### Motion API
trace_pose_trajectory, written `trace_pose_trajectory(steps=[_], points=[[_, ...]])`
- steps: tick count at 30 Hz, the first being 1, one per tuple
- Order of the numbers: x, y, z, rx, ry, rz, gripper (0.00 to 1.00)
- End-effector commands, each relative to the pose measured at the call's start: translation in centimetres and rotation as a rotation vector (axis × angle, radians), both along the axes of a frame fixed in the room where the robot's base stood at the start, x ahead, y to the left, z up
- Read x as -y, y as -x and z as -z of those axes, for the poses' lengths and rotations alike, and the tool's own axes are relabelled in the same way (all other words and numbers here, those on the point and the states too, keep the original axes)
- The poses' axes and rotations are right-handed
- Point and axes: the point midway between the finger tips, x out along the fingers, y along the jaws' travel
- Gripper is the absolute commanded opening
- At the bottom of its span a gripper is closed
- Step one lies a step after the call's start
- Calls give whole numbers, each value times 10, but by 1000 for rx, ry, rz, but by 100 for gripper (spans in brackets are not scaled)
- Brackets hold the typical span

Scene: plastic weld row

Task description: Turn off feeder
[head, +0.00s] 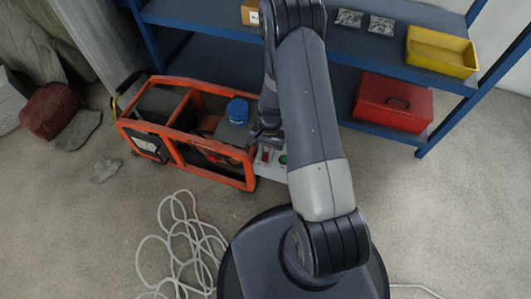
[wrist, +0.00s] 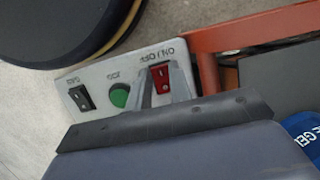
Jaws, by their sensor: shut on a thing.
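An orange-framed machine (head: 178,139) stands on the floor left of my arm. Its pale control panel (wrist: 95,75), also in the head view (head: 272,172), faces the near right end. In the wrist view the panel has a red rocker switch (wrist: 160,74) under upside-down "ON / OFF" lettering, a green button (wrist: 119,96) and a black switch or socket (wrist: 80,98). My gripper (wrist: 163,88) is at the red switch, one finger on each side, shut on it. The fingers hide part of the switch, so its position is unclear. In the head view my gripper (head: 267,140) is partly hidden.
A blue shelf (head: 205,24) stands behind, holding a yellow tray (head: 440,52) and a red toolbox (head: 392,103). A blue cap (head: 238,110) sits on the machine. A white cable (head: 178,240) lies coiled in front.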

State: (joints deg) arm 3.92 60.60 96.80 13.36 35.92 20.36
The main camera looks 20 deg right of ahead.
Motion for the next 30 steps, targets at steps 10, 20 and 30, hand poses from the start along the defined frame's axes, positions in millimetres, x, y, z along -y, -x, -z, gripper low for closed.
trace_pose_trajectory(steps=[10, 20, 30], points=[[0, 0, 0, -2, -1, 0, 24], [0, 0, 0, -2, -1, 0, 42], [4, -6, -26, 3, -1, -1, 42]])
